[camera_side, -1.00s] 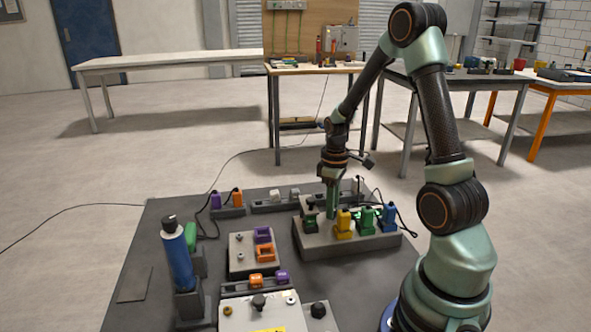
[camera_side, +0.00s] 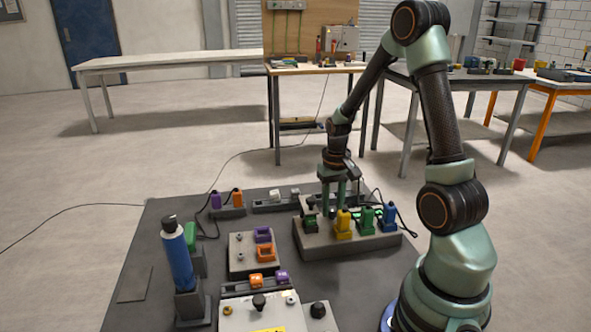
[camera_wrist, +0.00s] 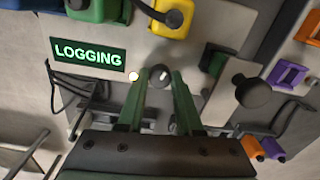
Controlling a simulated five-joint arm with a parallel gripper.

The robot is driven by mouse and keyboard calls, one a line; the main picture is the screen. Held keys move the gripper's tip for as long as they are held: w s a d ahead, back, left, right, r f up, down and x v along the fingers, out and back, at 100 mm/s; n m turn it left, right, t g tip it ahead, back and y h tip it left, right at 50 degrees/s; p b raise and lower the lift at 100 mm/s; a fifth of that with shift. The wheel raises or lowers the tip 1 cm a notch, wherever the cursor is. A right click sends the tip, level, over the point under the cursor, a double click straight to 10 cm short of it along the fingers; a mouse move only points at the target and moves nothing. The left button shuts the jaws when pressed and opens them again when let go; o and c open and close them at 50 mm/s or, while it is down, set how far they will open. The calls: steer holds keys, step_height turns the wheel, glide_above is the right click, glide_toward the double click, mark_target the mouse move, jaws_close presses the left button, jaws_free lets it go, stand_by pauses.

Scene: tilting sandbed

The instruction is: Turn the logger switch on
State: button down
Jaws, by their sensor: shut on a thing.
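The logger switch is a small dark round knob (camera_wrist: 159,71) with a pale mark, beside the green-lit LOGGING sign (camera_wrist: 88,54) in the wrist view. A small lamp (camera_wrist: 133,76) next to it glows pale yellow. My gripper (camera_wrist: 160,84) has one green finger on each side of the knob and is shut on it. In the side view my gripper (camera_side: 334,206) points down at the grey box (camera_side: 345,247), behind the yellow plug; the switch is hidden there.
Yellow (camera_side: 343,225), green (camera_side: 366,219) and blue (camera_side: 388,216) plugs stand close on the same box. A larger dark knob (camera_wrist: 252,92) lies right in the wrist view.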

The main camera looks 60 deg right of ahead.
mark_target(333, 209)
steer(key=shift+d+m, duration=0.2)
steer(key=shift+m, duration=0.7)
steer(key=shift+r, duration=0.1)
steer(key=c, duration=0.6)
jaws_free()
steer(key=shift+a, duration=0.1)
step_height(333, 209, up, 12)
